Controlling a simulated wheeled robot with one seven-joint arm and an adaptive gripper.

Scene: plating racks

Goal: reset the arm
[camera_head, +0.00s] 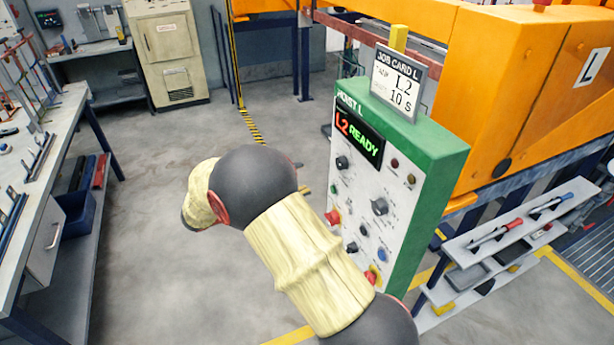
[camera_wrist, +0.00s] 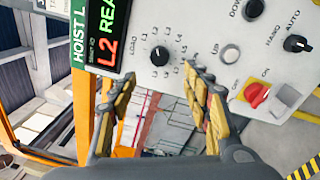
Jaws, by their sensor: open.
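My gripper (camera_wrist: 160,76) is open and empty in the wrist view, with its yellow-padded fingers spread at left and right. A black selector knob (camera_wrist: 160,56) on the hoist panel shows just beyond the fingertips, between them, and appears untouched. The white-faced panel with a green housing (camera_head: 455,155) stands right of my arm in the head view. Its display (camera_head: 358,138) reads "L2 READY". My arm, in a pale yellow sleeve (camera_head: 293,255), reaches up from the bottom in front of the panel's left side. My gripper is mostly hidden behind the arm in that view.
A job card (camera_head: 398,82) reading L2, 10 S stands on the panel. An orange machine (camera_head: 520,85) is behind it. A shelf with tools (camera_head: 500,245) stands at right, and a workbench (camera_head: 50,165) at left. The grey floor (camera_head: 150,220) between is clear.

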